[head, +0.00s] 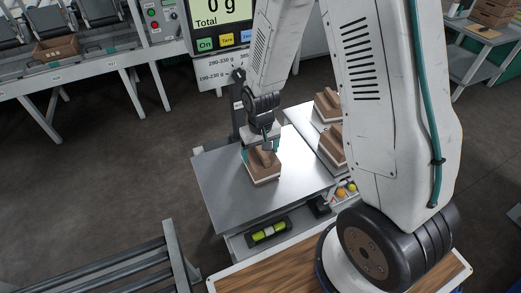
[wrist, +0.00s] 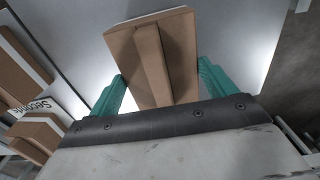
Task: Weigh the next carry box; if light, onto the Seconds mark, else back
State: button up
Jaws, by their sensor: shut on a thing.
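My gripper (head: 263,146) is shut on a brown cardboard carry box (head: 262,171) over the steel plate of the scale (head: 221,173). In the wrist view the box (wrist: 152,60) stands between the teal fingers (wrist: 157,88), its raised middle ridge showing. I cannot tell whether its underside touches the plate. The scale display (head: 208,10) reads 0 g, Total. Two other boxes (head: 327,106) (head: 331,143) sit on a pale surface to the right. In the wrist view, a "Seconds" label (wrist: 33,108) lies between two boxes at left, partly hidden.
A weight-range card (head: 222,74) hangs under the display. A spirit level (head: 269,232) and small orange and yellow round things (head: 345,190) are at the scale's front. A wooden top (head: 285,272) is nearest me, a roller rack (head: 130,269) at lower left. The plate around the box is clear.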

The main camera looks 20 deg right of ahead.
jog(key=shift+f, duration=0.25)
dwell(0.4)
jog(key=o, duration=1)
jog(key=shift+c, duration=0.9)
jog(key=shift+r, duration=3.5)
